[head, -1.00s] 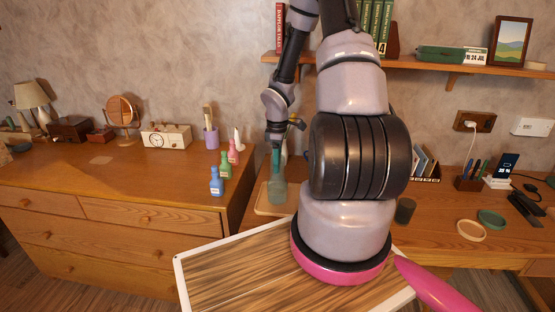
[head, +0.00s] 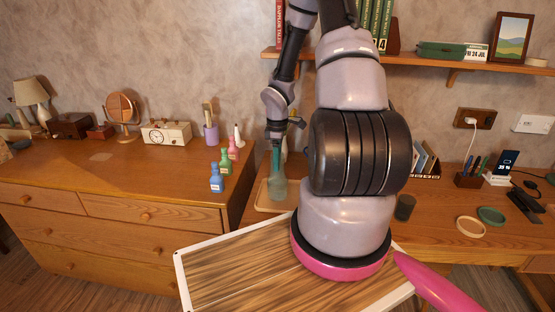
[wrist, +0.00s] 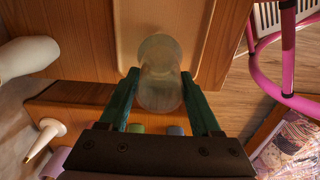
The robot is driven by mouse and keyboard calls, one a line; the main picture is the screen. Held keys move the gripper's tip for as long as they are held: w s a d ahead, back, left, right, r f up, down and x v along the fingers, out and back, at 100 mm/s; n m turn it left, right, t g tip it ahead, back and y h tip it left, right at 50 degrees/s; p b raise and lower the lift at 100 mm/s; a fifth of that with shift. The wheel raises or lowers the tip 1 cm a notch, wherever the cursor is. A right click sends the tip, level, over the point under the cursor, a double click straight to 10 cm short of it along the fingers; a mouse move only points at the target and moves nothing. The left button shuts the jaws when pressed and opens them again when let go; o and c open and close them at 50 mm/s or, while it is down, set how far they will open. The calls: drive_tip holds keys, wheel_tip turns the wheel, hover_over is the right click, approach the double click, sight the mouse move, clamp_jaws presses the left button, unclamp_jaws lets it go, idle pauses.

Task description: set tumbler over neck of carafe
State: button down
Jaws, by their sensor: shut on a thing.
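My gripper (wrist: 158,78) has its green fingers on either side of clear glass, the tumbler (wrist: 160,95), in the wrist view. More clear glass, which looks like the carafe (wrist: 160,48), shows just beyond the fingertips. The two outlines overlap, so I cannot tell whether the tumbler is around the neck or only above it. In the head view, my gripper (head: 276,160) points down over the pale glass carafe (head: 278,189), which is over the wooden tray (head: 263,200). The tumbler is hard to make out there.
Blue (head: 216,180), green (head: 225,163) and pink bottles stand left on the dresser. A dark cup (head: 404,208) and round dishes (head: 471,227) are right on the desk. A shelf (head: 430,63) hangs above. A pale vase (wrist: 28,57) is left in the wrist view.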

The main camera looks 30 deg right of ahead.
drive_tip(key=shift+f, duration=0.1)
unclamp_jaws()
wheel_tip(320, 180, up, 11)
idle(0.4)
drive_tip(key=s+a+r+m+t+h, duration=0.1)
drive_tip(key=s+a+r+m+t, duration=0.2)
drive_tip(key=r, duration=0.7)
drive_tip(key=s+a+r+m, duration=0.3)
drive_tip(key=s+r+m, duration=0.15)
drive_tip(key=r, duration=0.45)
drive_tip(key=s+a+r+m+t+y, duration=0.3)
drive_tip(key=s+a+r+m, duration=0.4)
drive_tip(key=s+r, duration=0.4)
drive_tip(key=shift+s+a+r+m+t, duration=0.15)
drive_tip(key=shift+s+r+m+t, duration=0.3)
drive_tip(key=shift+s+t, duration=0.15)
